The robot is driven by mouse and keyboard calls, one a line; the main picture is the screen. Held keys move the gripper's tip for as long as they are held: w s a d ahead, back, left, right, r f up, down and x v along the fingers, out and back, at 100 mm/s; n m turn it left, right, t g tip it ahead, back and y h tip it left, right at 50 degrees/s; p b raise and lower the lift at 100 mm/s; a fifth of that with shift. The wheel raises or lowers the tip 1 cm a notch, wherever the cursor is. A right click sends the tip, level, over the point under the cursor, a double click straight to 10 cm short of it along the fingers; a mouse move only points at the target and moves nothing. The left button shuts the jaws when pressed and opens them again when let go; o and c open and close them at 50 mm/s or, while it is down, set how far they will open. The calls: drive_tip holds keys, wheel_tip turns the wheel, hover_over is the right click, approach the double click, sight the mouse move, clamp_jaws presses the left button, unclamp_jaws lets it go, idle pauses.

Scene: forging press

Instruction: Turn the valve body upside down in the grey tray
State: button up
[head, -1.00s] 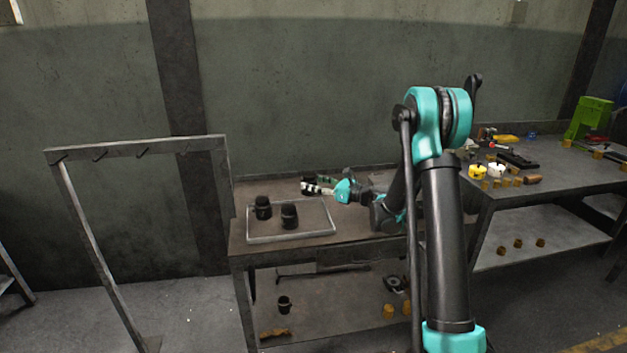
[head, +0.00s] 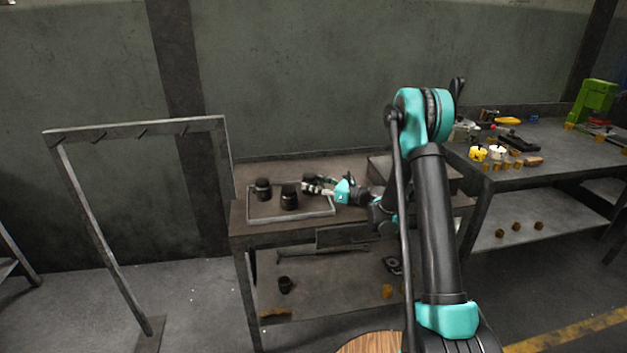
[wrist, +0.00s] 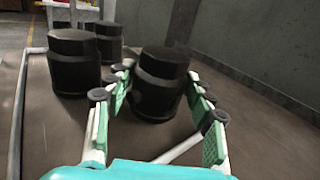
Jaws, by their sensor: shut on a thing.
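The grey tray (head: 292,217) lies on the dark workbench. Two dark, round valve bodies stand upright in it, one at the left back (head: 263,189) and one nearer the front (head: 290,197). They also show in the wrist view, at left (wrist: 75,62) and behind it (wrist: 109,40). My gripper (head: 311,187) is low at the tray's right part. In the wrist view its green-padded fingers (wrist: 160,92) are shut on a third dark valve body (wrist: 160,75), which looks near upright. Whether its base touches the tray is hidden.
A metal rack frame (head: 135,131) stands left of the bench. A second bench on the right holds yellow and white parts (head: 487,153) and a green machine (head: 594,100). A lower shelf (head: 320,285) carries a dark cup-like part (head: 285,284). A wall is close behind.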

drive_tip(key=shift+f, duration=0.1)
drive_tip(key=o, duration=1.2)
drive_tip(key=shift+d, duration=0.1)
